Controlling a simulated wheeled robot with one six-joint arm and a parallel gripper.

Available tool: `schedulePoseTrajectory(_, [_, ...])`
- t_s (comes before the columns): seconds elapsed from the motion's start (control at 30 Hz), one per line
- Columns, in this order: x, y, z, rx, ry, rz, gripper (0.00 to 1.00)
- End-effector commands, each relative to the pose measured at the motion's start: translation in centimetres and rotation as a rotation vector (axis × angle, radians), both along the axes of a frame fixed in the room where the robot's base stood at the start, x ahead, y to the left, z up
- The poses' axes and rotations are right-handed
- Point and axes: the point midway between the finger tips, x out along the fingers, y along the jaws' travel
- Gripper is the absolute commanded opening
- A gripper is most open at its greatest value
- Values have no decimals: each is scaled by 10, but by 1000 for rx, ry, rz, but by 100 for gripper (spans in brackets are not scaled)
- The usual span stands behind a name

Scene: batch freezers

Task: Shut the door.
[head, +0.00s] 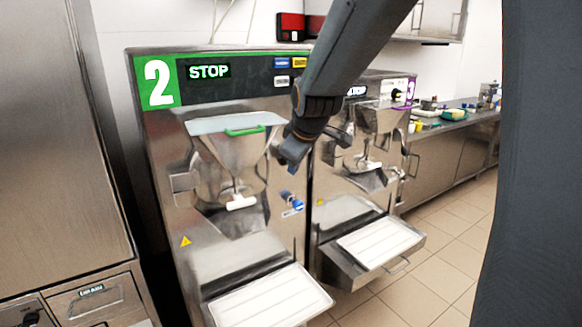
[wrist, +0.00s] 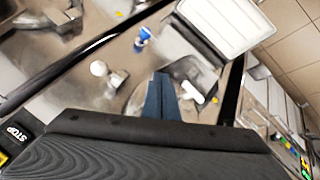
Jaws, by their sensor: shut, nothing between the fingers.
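The green-numbered batch freezer (head: 215,75), marked 2, stands in the middle of the head view. Its steel front door (head: 230,165) has a funnel-shaped hopper with a green handle (head: 245,131) and a white spout lever (head: 241,202). I cannot tell whether this door is flush or ajar. The second freezer's front, with its hopper (head: 378,118) and white lever (head: 371,165), is partly hidden by my arm. My gripper (head: 287,158) is shut and empty, in front of the green freezer's right edge. Its blue-grey fingers (wrist: 162,97) show together in the wrist view.
White-topped trays (head: 272,300) and (head: 380,241) jut out below the freezers. A blue knob (head: 298,204) sits on the green freezer's front right. A steel cabinet (head: 60,140) stands at left. The tiled floor (head: 425,285) is clear at right, before a counter (head: 450,125).

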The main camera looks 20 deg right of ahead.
Motion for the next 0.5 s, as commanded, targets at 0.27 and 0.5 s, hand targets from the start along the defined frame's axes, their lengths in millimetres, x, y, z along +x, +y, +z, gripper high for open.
schedulePoseTrajectory(0.27, [28,-19,-36,68,-188,-102,0])
schedulePoseTrajectory(0.5, [40,-24,-63,247,-438,-173,0])
